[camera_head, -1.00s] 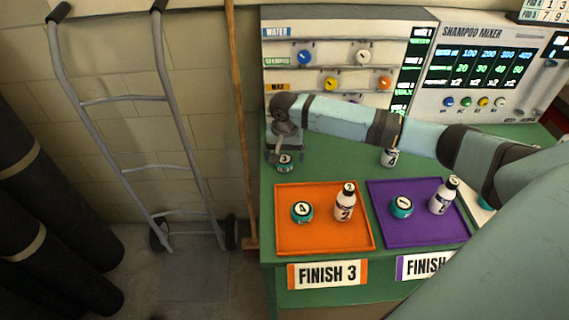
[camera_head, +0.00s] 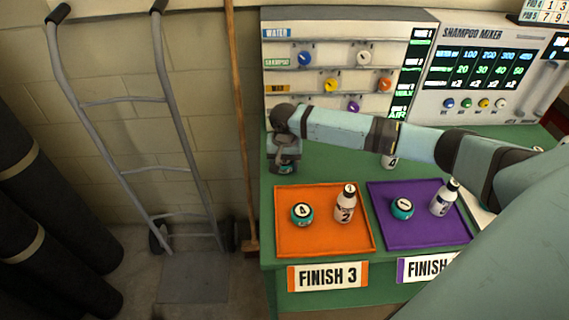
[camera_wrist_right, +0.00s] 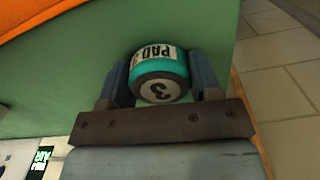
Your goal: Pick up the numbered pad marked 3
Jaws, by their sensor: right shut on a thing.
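The teal pad marked 3 (camera_wrist_right: 160,75) sits between the two fingers of my right gripper (camera_wrist_right: 160,80) in the right wrist view. Its "PAD" label and the number 3 face the camera. In the head view my right gripper (camera_head: 286,166) points down at the back left of the green table, shut on the pad (camera_head: 287,170), which is mostly hidden by the gripper. The pad looks to be at or near the table top; I cannot tell whether it touches. My left gripper is not in view.
An orange tray (camera_head: 322,239) holds a pad marked 4 (camera_head: 302,212) and a bottle marked 2 (camera_head: 345,204). A purple tray (camera_head: 420,236) holds a pad marked 1 (camera_head: 402,208) and a bottle (camera_head: 444,198). Another bottle (camera_head: 389,161) stands behind, under my arm. Control panels (camera_head: 345,60) line the back.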

